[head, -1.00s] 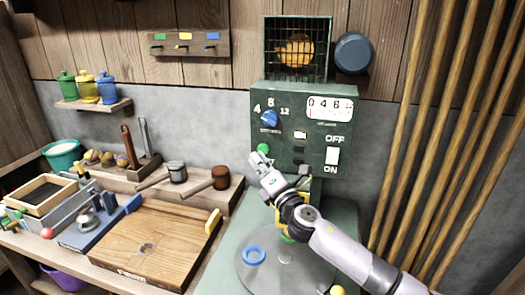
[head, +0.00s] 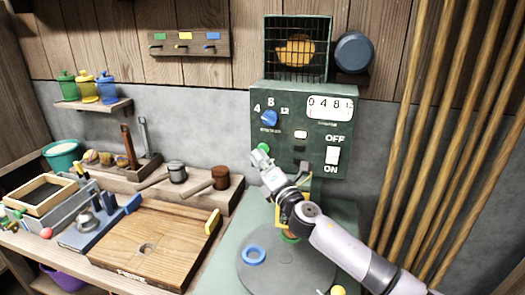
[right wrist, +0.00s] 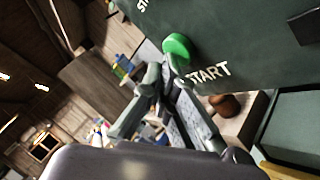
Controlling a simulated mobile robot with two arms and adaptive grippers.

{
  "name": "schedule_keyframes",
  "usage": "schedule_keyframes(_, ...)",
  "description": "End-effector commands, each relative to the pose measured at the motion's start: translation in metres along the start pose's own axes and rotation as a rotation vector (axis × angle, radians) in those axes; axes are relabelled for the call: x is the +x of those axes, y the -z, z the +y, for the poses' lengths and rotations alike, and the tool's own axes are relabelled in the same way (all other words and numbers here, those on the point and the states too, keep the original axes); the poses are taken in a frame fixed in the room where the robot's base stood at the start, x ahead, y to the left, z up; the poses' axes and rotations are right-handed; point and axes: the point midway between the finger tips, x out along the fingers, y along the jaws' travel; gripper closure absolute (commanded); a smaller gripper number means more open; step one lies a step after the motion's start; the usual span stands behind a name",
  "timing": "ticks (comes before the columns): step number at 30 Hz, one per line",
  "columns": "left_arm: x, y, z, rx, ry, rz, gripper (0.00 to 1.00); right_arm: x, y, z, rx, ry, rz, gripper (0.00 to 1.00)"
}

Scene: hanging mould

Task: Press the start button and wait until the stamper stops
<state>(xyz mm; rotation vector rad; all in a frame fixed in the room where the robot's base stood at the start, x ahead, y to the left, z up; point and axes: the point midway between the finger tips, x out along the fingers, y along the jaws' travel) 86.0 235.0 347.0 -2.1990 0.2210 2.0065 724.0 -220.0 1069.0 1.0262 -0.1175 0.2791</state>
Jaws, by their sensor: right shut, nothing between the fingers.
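The green start button (head: 263,147) is on the lower left of the green machine's control panel (head: 318,110). It also shows in the right wrist view (right wrist: 177,46), beside the word START. My right gripper (head: 259,163) is shut and empty, its tips just below and very close to the button; I cannot tell whether they touch. In the right wrist view the fingers (right wrist: 163,78) point at the button's lower side. The stamper's yellow part (head: 281,214) is mostly hidden behind my right arm, above a grey round plate (head: 270,275). My left gripper is out of view.
The panel has a blue knob (head: 269,118), a counter (head: 330,107) and a white ON/OFF switch (head: 332,156). A blue ring (head: 254,254) lies on the plate.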

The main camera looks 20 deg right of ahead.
Motion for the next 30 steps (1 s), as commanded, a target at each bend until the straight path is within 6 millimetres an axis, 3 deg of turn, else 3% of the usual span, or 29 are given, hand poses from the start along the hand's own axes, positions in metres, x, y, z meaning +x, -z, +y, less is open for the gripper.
schedule_keyframes(30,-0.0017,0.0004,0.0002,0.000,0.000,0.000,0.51,-0.0004,-0.0003,0.0005,0.000,0.001,0.000,1.00)
